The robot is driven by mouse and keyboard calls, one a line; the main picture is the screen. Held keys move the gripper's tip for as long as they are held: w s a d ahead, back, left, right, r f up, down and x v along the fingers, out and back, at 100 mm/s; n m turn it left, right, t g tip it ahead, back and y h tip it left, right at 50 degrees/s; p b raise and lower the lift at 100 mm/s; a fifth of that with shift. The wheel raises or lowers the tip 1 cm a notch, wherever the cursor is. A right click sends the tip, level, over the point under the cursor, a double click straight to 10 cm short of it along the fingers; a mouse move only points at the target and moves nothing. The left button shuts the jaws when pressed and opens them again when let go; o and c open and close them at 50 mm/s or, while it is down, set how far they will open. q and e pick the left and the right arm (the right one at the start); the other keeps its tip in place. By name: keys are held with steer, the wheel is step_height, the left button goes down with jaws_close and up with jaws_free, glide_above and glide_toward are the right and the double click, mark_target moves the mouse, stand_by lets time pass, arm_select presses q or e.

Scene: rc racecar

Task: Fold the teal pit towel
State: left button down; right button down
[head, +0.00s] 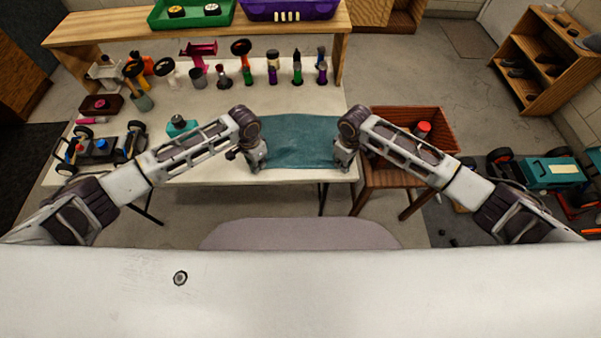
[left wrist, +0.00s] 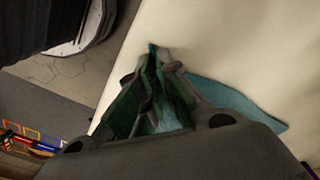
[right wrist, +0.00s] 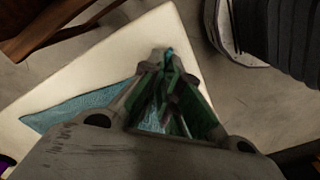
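The teal pit towel (head: 300,142) lies on the cream table near its front edge, between my two grippers. My left gripper (head: 257,166) is at its near left corner. In the left wrist view its fingertips (left wrist: 153,50) come together with a bit of teal cloth between them, and more towel (left wrist: 238,97) spreads beyond. My right gripper (head: 343,166) is at the near right corner. In the right wrist view its fingertips (right wrist: 168,54) pinch a teal bit of cloth, with towel (right wrist: 70,112) flat to the left. The towel's corners are partly hidden by the grippers.
A wooden crate (head: 440,122) with a red-capped can (head: 422,130) is at right.

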arm_select(q)
steer(key=shift+a, duration=0.2)
arm_select(e)
steer(key=shift+d+r, duration=0.1)
steer(key=shift+d, duration=0.1)
